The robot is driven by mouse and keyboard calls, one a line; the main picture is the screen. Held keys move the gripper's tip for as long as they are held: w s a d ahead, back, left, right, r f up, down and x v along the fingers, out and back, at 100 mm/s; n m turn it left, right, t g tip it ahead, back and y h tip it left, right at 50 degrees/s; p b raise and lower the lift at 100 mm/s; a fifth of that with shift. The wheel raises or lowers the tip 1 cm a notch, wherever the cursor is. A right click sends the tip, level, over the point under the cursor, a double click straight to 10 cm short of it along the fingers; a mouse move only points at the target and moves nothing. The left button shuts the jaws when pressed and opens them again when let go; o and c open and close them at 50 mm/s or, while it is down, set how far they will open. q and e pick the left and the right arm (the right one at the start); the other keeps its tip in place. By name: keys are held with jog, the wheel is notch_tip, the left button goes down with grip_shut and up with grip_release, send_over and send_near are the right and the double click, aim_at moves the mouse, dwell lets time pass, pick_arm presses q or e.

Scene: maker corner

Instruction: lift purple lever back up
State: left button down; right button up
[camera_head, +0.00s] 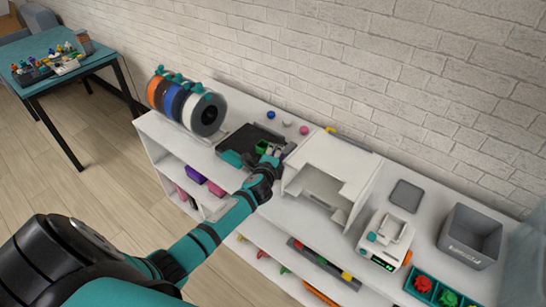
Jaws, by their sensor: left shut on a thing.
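I cannot make out a purple lever. My left gripper (275,151) is over the shelf top, at the right end of a black tray (238,142) and close to the left side of a white open-fronted box (325,176). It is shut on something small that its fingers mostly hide. A green piece (262,146) is right beside the fingers; I cannot tell whether they touch it. A teal piece (231,158) lies at the tray's front edge. My right gripper is not in view.
A rack of filament spools (186,102) stands left of the tray. Small balls, blue (271,114) and pink (304,130), lie behind. A white scale-like device (387,239), a grey bin (470,235) and a teal sorting tray (440,291) stand to the right. Purple boxes (196,174) sit on the lower shelf.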

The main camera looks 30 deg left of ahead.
pick_arm(q)
jog(key=shift+w+d+r, duration=0.35)
jog(key=shift+w+r, duration=0.05)
jog(key=shift+r, duration=0.1)
jog(key=c, duration=1.1)
grip_release()
jog(key=shift+d, duration=0.15)
jog(key=shift+d+f, duration=0.15)
jog(key=shift+d, duration=0.05)
jog(key=shift+s, duration=0.4)
jog(key=v, duration=1.1)
jog(key=shift+s+d, duration=0.1)
jog(key=shift+s, duration=0.05)
